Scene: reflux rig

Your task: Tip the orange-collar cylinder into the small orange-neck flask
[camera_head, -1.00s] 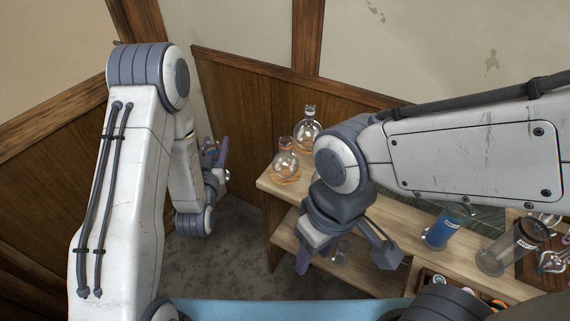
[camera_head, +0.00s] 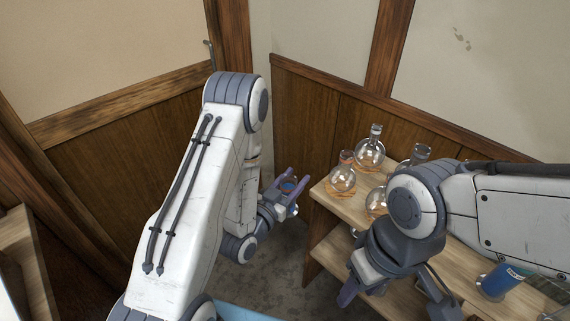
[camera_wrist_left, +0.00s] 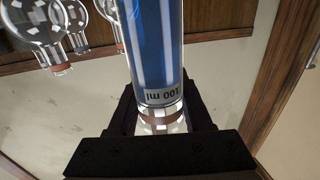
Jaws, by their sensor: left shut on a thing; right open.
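My left gripper (camera_head: 283,192) is shut on a glass cylinder (camera_wrist_left: 155,55) with blue liquid and an upside-down "100 ml" mark. An orange-brown band (camera_wrist_left: 160,118) shows between the jaws in the left wrist view. In the head view only a little of the cylinder's blue shows between the fingers. A round flask with a reddish-orange neck (camera_head: 342,178) stands at the shelf's left corner, right of this gripper and apart from it. In the left wrist view an orange-neck flask (camera_wrist_left: 42,40) appears upside down at upper left. My right gripper (camera_head: 394,298) is open in front of the shelf.
More round flasks stand close by: a clear-necked one (camera_head: 369,151) behind, one (camera_head: 377,202) to the right and one (camera_head: 418,153) partly behind my right arm. Wood-panelled walls enclose the corner.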

